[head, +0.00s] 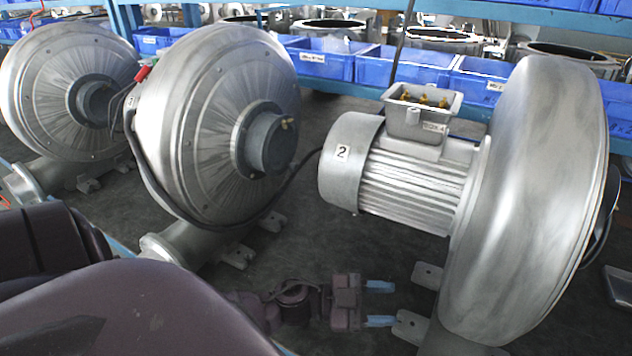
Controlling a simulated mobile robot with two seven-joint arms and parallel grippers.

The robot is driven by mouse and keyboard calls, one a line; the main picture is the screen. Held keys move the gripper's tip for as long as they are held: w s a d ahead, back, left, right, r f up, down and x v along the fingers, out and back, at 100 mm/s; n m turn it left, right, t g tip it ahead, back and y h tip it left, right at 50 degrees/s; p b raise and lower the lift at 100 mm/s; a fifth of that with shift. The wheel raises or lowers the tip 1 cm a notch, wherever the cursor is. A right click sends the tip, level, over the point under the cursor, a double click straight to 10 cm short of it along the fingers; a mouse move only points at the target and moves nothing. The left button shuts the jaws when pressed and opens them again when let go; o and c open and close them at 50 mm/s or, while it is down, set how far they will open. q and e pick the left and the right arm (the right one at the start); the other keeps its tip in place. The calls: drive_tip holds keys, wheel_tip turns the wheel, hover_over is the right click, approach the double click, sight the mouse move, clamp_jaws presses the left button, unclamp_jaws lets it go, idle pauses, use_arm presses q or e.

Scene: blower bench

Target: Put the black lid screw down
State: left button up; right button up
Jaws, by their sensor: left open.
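I cannot make out a black lid screw in the head view. My left gripper (394,303) is low in the middle, its two blue fingers apart and pointing right. No object shows between the fingers. They are near the feet of the blower with the number 2 motor (415,185), below that motor. The terminal box (424,115) on top of the motor is open, with brass terminals inside. My right gripper is not in view.
Two more silver blowers stand on the left, one in the middle left (215,120) and one behind it (65,95). A black cable runs from the middle blower to the motor. Blue bins (410,70) line the back. Dark bench surface is bare under the motor.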

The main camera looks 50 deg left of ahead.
use_arm(q)
drive_tip(key=s+a+f+n+y, duration=0.2)
drive_tip(key=s+f+n+y, duration=0.1)
drive_tip(key=f+n+y, duration=0.1)
drive_tip(key=s+a+f+n+y, duration=0.2)
drive_tip(key=a+f+n+y, duration=0.1)
drive_tip(key=f+n+y, duration=0.1)
drive_tip(key=s+a+f+n+y, duration=0.3)
drive_tip(key=f+y, duration=0.3)
drive_tip(key=f, duration=0.2)
drive_tip(key=shift+s+n+g+y, duration=0.3)
drive_tip(key=shift+s+n, duration=0.05)
drive_tip(key=shift+n, duration=0.55)
drive_tip(key=shift+s+d+f, duration=0.15)
drive_tip(key=shift+s+f, duration=0.15)
